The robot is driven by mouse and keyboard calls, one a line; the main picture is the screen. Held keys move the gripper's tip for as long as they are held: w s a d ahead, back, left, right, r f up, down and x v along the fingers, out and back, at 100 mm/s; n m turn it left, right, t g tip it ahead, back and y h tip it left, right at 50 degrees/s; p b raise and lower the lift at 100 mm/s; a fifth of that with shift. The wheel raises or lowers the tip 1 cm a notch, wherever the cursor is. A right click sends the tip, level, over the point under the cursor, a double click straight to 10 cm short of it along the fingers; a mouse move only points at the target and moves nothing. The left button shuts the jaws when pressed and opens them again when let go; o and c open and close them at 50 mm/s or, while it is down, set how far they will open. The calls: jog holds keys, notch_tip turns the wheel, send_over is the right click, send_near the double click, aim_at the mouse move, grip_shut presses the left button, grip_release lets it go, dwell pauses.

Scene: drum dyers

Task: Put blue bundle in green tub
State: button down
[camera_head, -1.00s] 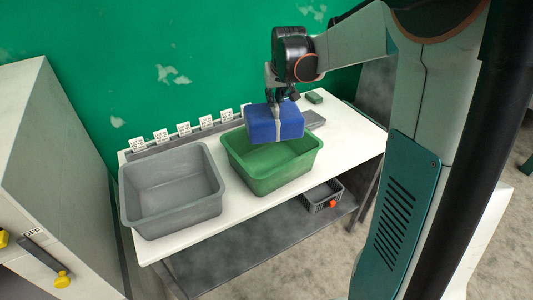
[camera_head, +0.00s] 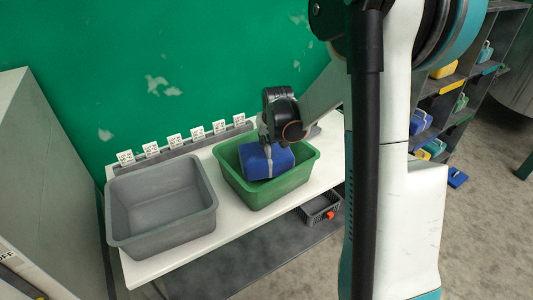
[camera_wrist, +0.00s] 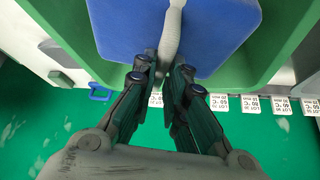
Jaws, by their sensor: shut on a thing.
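The blue bundle (camera_head: 264,163) is a block with a pale band tied around it. In the head view it is inside the green tub (camera_head: 276,195), within its rim, slightly tilted. Whether it touches the tub floor is hidden. My gripper (camera_head: 268,146) is above the bundle, its fingers partly hidden by my wrist. In the wrist view my gripper (camera_wrist: 165,66) is shut on the pale band of the blue bundle (camera_wrist: 217,35), with the green tub (camera_wrist: 290,40) around it.
A grey tub (camera_head: 160,238) stands left of the green tub on the white table (camera_head: 225,225). Several label cards (camera_head: 173,141) line the back edge by the green wall. A small dark basket (camera_head: 320,207) sits on the lower shelf. A rack with bundles (camera_head: 452,95) stands at right.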

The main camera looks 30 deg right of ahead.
aim_at(267, 152)
jog(key=shift+f+b, duration=0.55)
jog(key=shift+f, duration=2.05)
jog(key=shift+f, duration=0.15)
jog(key=c, duration=1.6)
grip_release()
jog(key=p+v, duration=0.2)
jog(key=v, duration=1)
jog(key=shift+p, duration=0.35)
jog(key=shift+r, duration=0.2)
